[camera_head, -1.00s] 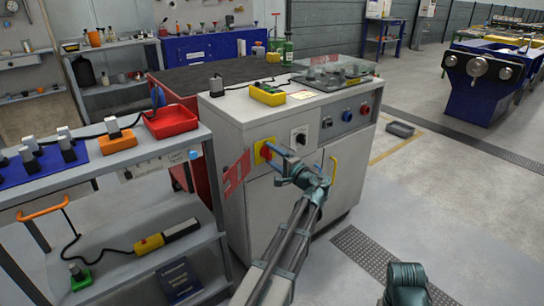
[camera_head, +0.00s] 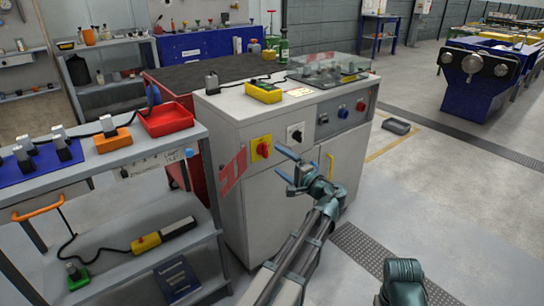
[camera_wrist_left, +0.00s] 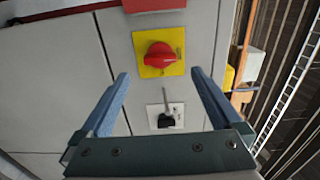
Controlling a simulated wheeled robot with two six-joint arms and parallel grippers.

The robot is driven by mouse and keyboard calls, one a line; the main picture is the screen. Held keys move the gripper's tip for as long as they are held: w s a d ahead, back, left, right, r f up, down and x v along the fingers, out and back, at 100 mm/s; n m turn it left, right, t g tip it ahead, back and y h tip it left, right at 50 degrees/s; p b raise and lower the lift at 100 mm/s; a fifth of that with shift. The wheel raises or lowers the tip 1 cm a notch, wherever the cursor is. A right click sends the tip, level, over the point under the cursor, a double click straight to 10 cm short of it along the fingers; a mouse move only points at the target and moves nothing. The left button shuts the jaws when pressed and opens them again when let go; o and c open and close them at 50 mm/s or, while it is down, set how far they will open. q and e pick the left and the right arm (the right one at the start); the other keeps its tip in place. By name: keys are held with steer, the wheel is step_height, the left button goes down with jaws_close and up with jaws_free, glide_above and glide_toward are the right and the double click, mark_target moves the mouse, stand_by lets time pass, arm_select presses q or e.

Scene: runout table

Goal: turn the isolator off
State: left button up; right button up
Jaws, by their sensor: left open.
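The isolator is a red rotary knob (camera_head: 263,149) on a square yellow plate (camera_head: 255,142), on the upper front of the pale grey cabinet. In the left wrist view the red knob (camera_wrist_left: 158,57) lies roughly crosswise on its yellow plate. My left gripper (camera_head: 281,161) is open and empty, in front of the cabinet and to the right of the knob in the head view. No contact with the knob shows. In the left wrist view the left gripper's fingers (camera_wrist_left: 160,74) stand wide apart, with the knob seen beyond their tips.
A black selector switch (camera_head: 295,133) sits right of the isolator. A yellow door handle (camera_head: 330,167) is lower right, and a red-and-white label (camera_head: 233,171) is to the left. A grey shelf unit (camera_head: 160,152) stands close on the left. The floor right of the cabinet is mostly clear.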

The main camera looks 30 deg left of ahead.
arm_select(q)
steer(key=v, duration=0.7)
stand_by(0.3)
steer(key=s+d+f+n+g+h, duration=0.1)
steer(key=s+d+f+g+h, duration=0.1)
steer(key=s+d+f+h, duration=0.45)
steer(key=s+d+f+g+h, duration=0.2)
steer(key=s+d+f, duration=0.2)
steer(key=f, duration=0.6)
steer(key=s+d+f+g+h, duration=0.1)
steer(key=s+d+f+h, duration=0.2)
steer(key=s+d, duration=0.3)
steer(key=s+d+f+g+h, duration=0.2)
steer(key=s+d+h, duration=0.1)
steer(key=s+d, duration=0.3)
step_height(320, 180, up, 35)
steer(key=d+p, duration=0.1)
steer(key=p, duration=3.4)
steer(key=shift+w+d+f+h, duration=0.25)
steer(key=shift+d+h, duration=0.1)
steer(key=shift+h, duration=0.1)
